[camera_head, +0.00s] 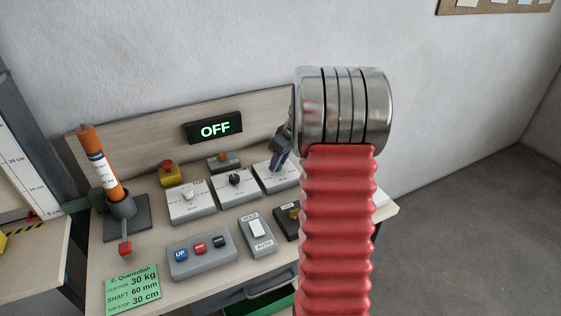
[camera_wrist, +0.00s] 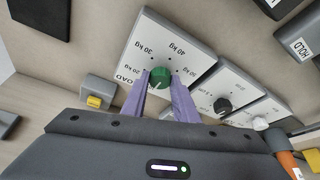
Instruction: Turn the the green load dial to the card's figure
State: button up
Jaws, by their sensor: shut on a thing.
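The green load dial (camera_wrist: 160,77) sits on a white panel (camera_wrist: 196,66) in the wrist view. The panel's labels appear upside down; 20 kg, 30 kg and 40 kg are readable. A pale pointer line shows on the dial's lower part, but I cannot tell which figure it marks. My gripper (camera_wrist: 160,88) has its purple fingers shut on the dial, one on each side. In the head view my gripper (camera_head: 282,152) is over the right-hand panel and hides the dial. The green card (camera_head: 133,288) reads curtain 30 kg, shaft 60 mm, top stop 30 cm.
A black dial (camera_head: 235,180) and a pale dial (camera_head: 188,194) stand on neighbouring panels. A red mushroom button (camera_head: 168,167), a row of push buttons (camera_head: 201,249) and a hold/auto switch (camera_head: 256,229) are close by. The display (camera_head: 214,128) reads OFF. My red arm blocks the right side.

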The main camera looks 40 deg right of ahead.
jog(key=shift+m+h, duration=0.3)
jog(key=shift+m, duration=0.2)
jog(key=shift+w+a+m+h, duration=0.15)
jog(key=shift+m+h, duration=0.3)
jog(key=shift+m, duration=0.65)
jog(key=shift+s+a+m+h, duration=0.1)
jog(key=shift+m+h, duration=0.35)
jog(key=shift+m, duration=0.65)
jog(key=shift+w+a+m+g+h, duration=0.1)
jog(key=shift+m+g+h, duration=0.35)
jog(key=shift+m, duration=1.1)
jog(key=shift+w+m+g+h, duration=0.1)
jog(key=shift+m+g+h, duration=0.3)
jog(key=shift+m, duration=1.15)
jog(key=m+g, duration=0.1)
jog(key=m, duration=0.2)
jog(key=m+g+h, duration=0.1)
jog(key=m, duration=0.2)
jog(key=shift+w, duration=0.15)
jog(key=m+g, duration=0.1)
jog(key=m, duration=0.2)
jog(key=m+g, duration=0.1)
jog(key=m, duration=0.2)
jog(key=shift+w+g, duration=0.1)
jog(key=shift+g, duration=0.15)
jog(key=o, duration=1.1)
jog(key=shift+c, duration=0.2)
